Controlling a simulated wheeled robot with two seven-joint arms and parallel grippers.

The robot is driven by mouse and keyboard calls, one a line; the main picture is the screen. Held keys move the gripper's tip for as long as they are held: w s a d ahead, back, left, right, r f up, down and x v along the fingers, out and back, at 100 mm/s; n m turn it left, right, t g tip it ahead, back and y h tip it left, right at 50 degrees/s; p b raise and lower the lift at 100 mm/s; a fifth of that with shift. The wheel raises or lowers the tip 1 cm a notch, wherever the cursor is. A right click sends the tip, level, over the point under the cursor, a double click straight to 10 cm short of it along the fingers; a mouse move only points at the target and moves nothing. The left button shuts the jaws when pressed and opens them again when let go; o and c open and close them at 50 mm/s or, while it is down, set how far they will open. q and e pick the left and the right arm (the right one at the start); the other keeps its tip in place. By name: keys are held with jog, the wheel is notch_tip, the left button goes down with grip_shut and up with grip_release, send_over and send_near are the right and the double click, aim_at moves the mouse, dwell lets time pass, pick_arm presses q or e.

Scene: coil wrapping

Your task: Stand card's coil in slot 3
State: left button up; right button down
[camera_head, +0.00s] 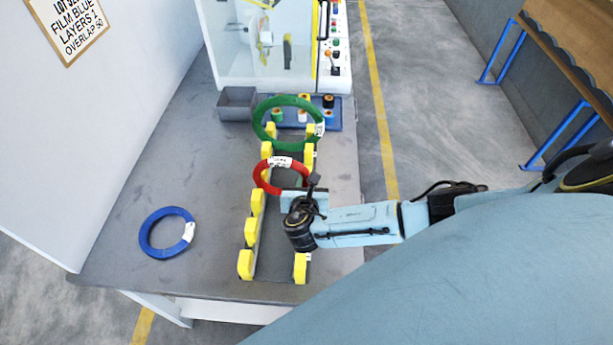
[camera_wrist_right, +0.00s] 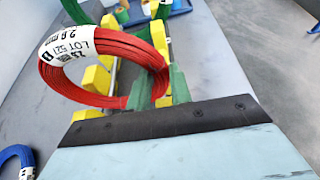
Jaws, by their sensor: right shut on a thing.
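The card (camera_head: 80,42) on the white panel at the upper left reads "FILM BLUE, LAYERS 1, OVERLAP 50"; its lot line is cut off. My right gripper (camera_head: 300,193) is shut on the red coil (camera_head: 259,177). It holds the coil roughly upright by its near, lower rim over the yellow-post rack (camera_head: 245,264); I cannot tell whether the coil rests in a slot. In the right wrist view the red coil (camera_wrist_right: 113,98) has a white lot label, beside the green fingertips (camera_wrist_right: 160,88). A green coil (camera_head: 259,128) stands at the rack's far end. A blue coil (camera_head: 147,238) lies flat on the table.
A grey bin (camera_head: 237,103) and a blue tray (camera_head: 341,112) with small spools stand behind the rack. A clear-fronted machine (camera_head: 262,45) with a button panel is at the back. The grey table (camera_head: 190,170) is bare around the blue coil.

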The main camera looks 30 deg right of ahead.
jog(key=shift+f, duration=0.35)
jog(key=c, duration=1.2)
grip_release()
jog(key=shift+f, duration=0.1)
jog(key=p+v, duration=0.1)
jog(key=v, duration=1.2)
jog(key=shift+s+a, duration=0.15)
